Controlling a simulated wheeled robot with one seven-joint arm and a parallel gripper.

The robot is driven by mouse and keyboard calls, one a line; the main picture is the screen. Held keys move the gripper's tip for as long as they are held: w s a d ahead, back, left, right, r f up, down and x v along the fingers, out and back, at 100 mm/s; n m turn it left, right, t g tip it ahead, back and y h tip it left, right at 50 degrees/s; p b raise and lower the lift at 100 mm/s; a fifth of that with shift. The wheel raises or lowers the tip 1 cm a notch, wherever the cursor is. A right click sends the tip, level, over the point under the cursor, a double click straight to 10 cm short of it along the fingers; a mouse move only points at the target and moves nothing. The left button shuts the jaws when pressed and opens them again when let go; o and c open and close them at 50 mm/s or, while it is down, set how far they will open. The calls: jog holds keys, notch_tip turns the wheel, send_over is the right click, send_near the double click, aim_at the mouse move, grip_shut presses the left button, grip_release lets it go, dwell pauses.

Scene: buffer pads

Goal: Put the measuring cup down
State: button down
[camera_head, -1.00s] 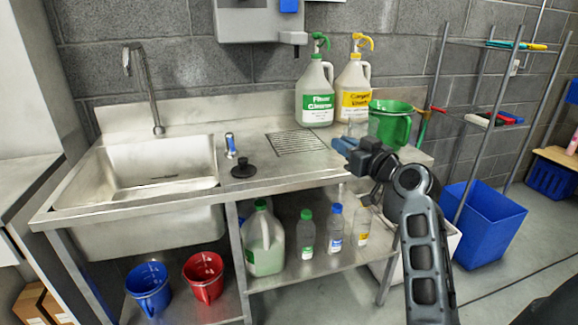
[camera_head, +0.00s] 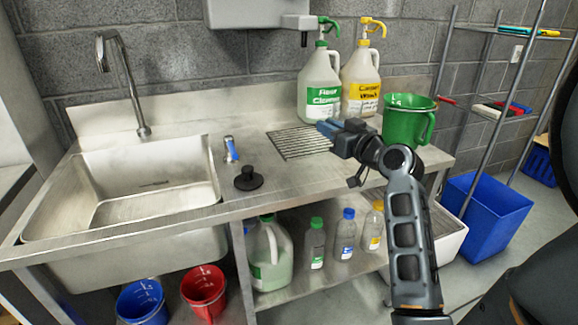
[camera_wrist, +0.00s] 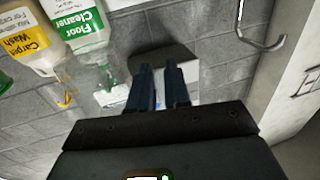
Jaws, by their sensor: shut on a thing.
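My gripper (camera_head: 330,130) is over the steel counter, in front of the drain grid and the jugs. In the wrist view its two dark fingers (camera_wrist: 160,85) are close together with a narrow gap. A faint, see-through shape (camera_wrist: 110,92) left of the fingers may be the measuring cup; its outline is hard to tell from the jugs behind. In the head view the cup is not clear. The counter (camera_head: 290,172) has bare steel in front of the grid. A green pitcher (camera_head: 405,125) stands at the counter's right end, apart from the fingers.
Green-labelled (camera_head: 319,90) and yellow-labelled (camera_head: 360,85) jugs stand at the back. A black plug (camera_head: 248,179) and a blue-topped item (camera_head: 230,150) are by the sink (camera_head: 140,185). Bottles stand on the lower shelf. A blue bin (camera_head: 487,210) and rack are at the right.

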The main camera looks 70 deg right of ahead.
jog(key=w+a+f, duration=0.1)
jog(key=w+f, duration=0.1)
jog(key=w, duration=0.1)
jog(key=w+a+f+p, duration=0.1)
jog(key=w+a+f, duration=0.1)
jog(key=w, duration=0.2)
jog(key=w+a+f+p, duration=0.1)
jog(key=w+f, duration=0.2)
jog(key=shift+w+a, duration=0.35)
jog(key=shift+a, duration=0.05)
jog(key=shift+f+b, duration=0.55)
jog(key=shift+f, duration=1.45)
jog(key=shift+f, duration=0.15)
jog(key=c, duration=1.1)
grip_release()
